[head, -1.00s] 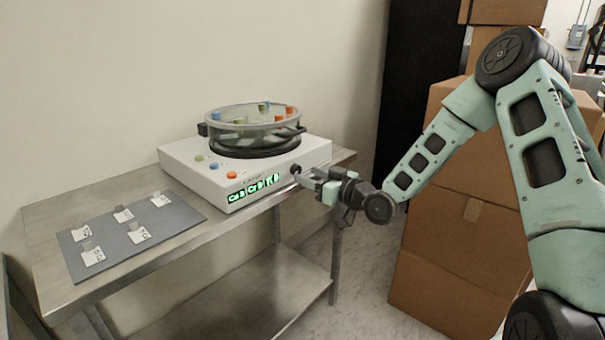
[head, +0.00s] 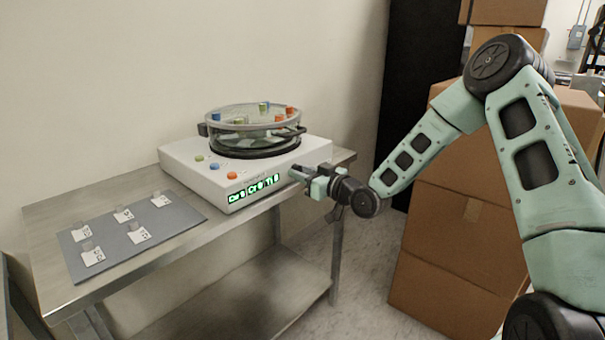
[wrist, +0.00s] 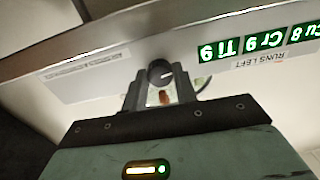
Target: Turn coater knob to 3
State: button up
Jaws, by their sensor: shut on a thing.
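The white coater (head: 220,187) stands on a steel table, with a round clear chamber (head: 257,125) on top and a green lit display (head: 253,187) on its front. My gripper (head: 298,172) reaches its front face at the right end, where it hides the knob. The wrist view shows the coater front upside down, with the black knob (wrist: 160,71) between the fingers of my gripper (wrist: 160,78). The fingers are shut on the knob, one on each side. A pale pointer line on the knob points right in that view. The display there reads Cu 8, Cr 9, Ti 9, above "RUNS LEFT".
A grey mat (head: 167,238) with several labelled samples lies on the left of the steel table (head: 60,207). Green, blue and orange buttons (head: 214,167) sit on the coater top. Stacked cardboard boxes (head: 440,232) stand at the right behind my arm. Floor shows between table and boxes.

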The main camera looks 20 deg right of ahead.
jog(key=shift+m+p, duration=3)
jog(key=shift+m, duration=4.9)
jog(key=o, duration=1)
jog(key=shift+c, duration=0.2)
jog(key=v, duration=1.7)
jog(key=shift+s, duration=0.25)
